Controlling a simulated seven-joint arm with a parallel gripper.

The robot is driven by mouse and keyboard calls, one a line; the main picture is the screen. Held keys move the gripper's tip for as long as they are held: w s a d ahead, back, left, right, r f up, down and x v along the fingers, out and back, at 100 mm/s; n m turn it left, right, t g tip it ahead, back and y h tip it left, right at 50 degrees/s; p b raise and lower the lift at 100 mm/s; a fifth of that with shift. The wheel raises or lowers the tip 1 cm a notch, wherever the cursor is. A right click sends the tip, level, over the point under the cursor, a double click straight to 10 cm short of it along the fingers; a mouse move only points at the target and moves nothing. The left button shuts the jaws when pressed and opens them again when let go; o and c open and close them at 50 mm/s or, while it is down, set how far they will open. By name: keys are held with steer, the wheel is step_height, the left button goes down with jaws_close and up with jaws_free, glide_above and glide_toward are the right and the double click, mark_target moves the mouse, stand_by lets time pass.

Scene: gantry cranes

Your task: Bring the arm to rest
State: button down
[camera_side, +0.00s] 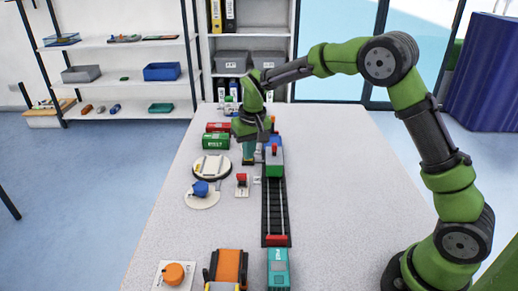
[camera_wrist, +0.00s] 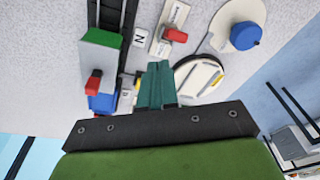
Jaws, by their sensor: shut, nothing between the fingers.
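My gripper (camera_side: 249,158) is over the far part of the table, pointing down. Its teal fingers (camera_wrist: 155,84) are together and empty in the wrist view. A green wagon with a red knob (camera_side: 274,160) stands on the dark track just right of the gripper, with a blue part behind it; it also shows at the left in the wrist view (camera_wrist: 99,52). I cannot tell whether the fingertips touch anything below. My green arm arches from the right front of the table.
Left of the gripper are a green container (camera_side: 215,141), a red container (camera_side: 218,127) and a round white turntable (camera_side: 212,168). A blue knob (camera_side: 200,188) and a red lever (camera_side: 242,180) stand nearer. An orange belt (camera_side: 230,266) is in front. The table's right side is mostly clear.

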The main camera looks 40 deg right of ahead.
steer(key=s+r+t, duration=0.1)
steer(key=s+r, duration=0.3)
steer(key=s, duration=0.5)
steer(key=s+r+t+y, duration=0.1)
steer(key=s+r+t, duration=0.1)
steer(key=s+r, duration=0.3)
steer(key=s+a+r+m+t+y, duration=0.1)
steer(key=s+r, duration=0.4)
steer(key=s, duration=0.9)
steer(key=shift+t, duration=0.7)
steer(key=shift+a, duration=0.1)
